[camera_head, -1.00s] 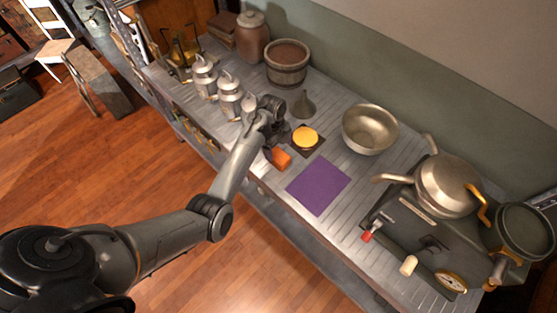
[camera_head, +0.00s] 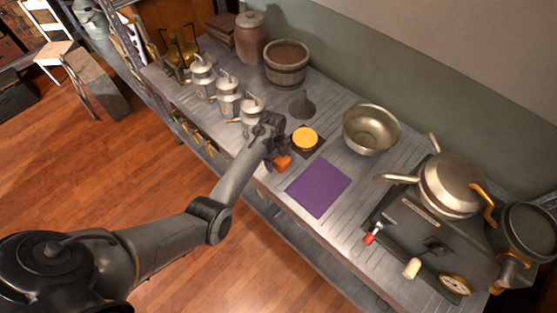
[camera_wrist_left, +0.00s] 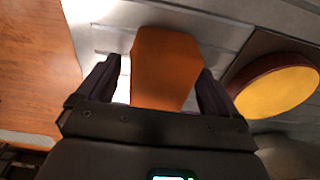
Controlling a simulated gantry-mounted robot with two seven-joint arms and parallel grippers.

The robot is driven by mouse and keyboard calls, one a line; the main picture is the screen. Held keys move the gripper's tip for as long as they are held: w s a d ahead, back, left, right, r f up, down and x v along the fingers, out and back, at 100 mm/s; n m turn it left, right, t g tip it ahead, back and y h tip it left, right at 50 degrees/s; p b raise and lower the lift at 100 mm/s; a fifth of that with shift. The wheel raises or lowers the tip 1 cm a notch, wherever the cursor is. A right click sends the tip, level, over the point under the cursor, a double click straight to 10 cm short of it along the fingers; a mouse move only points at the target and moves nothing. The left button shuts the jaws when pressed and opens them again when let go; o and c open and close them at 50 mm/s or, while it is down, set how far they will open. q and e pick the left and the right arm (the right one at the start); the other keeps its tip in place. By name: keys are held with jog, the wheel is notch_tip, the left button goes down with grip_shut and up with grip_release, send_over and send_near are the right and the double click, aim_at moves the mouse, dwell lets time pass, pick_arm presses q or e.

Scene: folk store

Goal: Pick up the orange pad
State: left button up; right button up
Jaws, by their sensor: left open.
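The orange pad (camera_head: 283,163) is a small block on the counter near its front edge, left of the purple mat. In the left wrist view the orange pad (camera_wrist_left: 163,68) lies between the two dark fingers, with gaps visible on both sides. My left gripper (camera_head: 273,160) is at the pad; it also shows in the left wrist view (camera_wrist_left: 155,80), open, with its fingers on either side of the pad. The gripper hides part of the pad in the head view. My right gripper is not in view.
A yellow round disc (camera_head: 305,139) on a dark square lies close to the pad, and a purple mat (camera_head: 319,187) lies to its right. Metal canisters (camera_head: 229,97) stand behind left. A metal bowl (camera_head: 371,129) and a stove (camera_head: 420,235) are further right.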

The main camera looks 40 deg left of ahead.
pick_arm(q)
jog(key=shift+f, duration=0.25)
dwell(0.5)
jog(key=c, duration=1)
jog(key=shift+r, duration=0.15)
jog(key=shift+c, duration=0.2)
notch_tip(320, 180, up, 28)
jog(key=p, duration=1.1)
jog(key=shift+r, duration=0.1)
